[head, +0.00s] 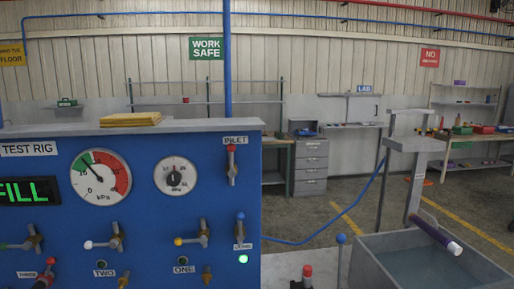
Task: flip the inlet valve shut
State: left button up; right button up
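The inlet valve (232,168) is at the upper right of the blue test rig panel (140,215), just under the INLET label (236,140). Its lever stands about vertical, with its red tip at the top beneath the label. A gauge with a green and red dial (101,177) and a smaller white dial (175,176) are to its left. A lit green FILL display (28,191) is at the far left. Neither of my grippers is in view.
Several more valves, including a yellow-tipped one (191,239) and a blue-tipped one (240,228), sit lower on the panel. A yellow folded cloth (131,119) lies on its top ledge. A grey water tank (430,262) stands at the right. The space before the inlet valve looks clear.

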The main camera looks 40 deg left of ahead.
aim_at(230, 147)
jog(key=u, duration=1.7)
